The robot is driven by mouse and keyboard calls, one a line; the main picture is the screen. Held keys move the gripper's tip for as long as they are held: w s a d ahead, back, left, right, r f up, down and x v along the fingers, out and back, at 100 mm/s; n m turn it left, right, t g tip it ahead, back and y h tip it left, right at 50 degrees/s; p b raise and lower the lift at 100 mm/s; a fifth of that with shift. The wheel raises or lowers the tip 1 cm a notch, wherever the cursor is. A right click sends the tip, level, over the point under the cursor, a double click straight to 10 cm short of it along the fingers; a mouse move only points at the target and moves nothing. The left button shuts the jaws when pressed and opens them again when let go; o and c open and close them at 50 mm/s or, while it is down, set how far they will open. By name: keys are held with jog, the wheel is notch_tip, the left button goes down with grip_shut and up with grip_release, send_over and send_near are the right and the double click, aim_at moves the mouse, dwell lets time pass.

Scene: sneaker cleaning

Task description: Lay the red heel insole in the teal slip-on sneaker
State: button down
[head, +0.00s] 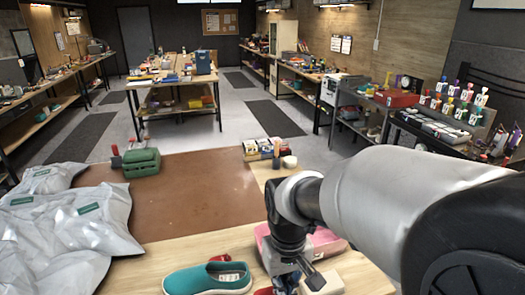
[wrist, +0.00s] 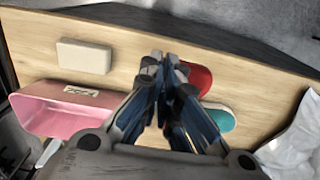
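The teal slip-on sneaker (head: 190,280) lies on the light wood table at the bottom of the head view, toe to the left, red showing at its opening. Part of it shows in the wrist view (wrist: 221,117), right of my fingers. A red piece (wrist: 197,80) lies beside my fingertips in the wrist view; a sliver of it shows at the head view's bottom edge. I cannot tell if it is the heel insole. My gripper (wrist: 162,64) points down over the table right of the sneaker. Its fingertips are close together; I cannot tell if anything is between them.
A pink open bin (wrist: 60,112) and a cream block (wrist: 83,56) stand beside my gripper. Grey plastic bags (head: 75,225) fill the table's left. A brown mat (head: 195,195) is mostly clear; a green box (head: 141,162) and small containers (head: 262,148) stand at its back.

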jog(key=w+d+f+m, duration=0.3)
jog(key=w+d+f, duration=0.1)
jog(key=d+f, duration=0.5)
notch_tip(320, 180, down, 2)
jog(key=shift+w+d+f+b, duration=0.2)
jog(key=shift+w+b, duration=0.1)
jog(key=shift+b, duration=0.05)
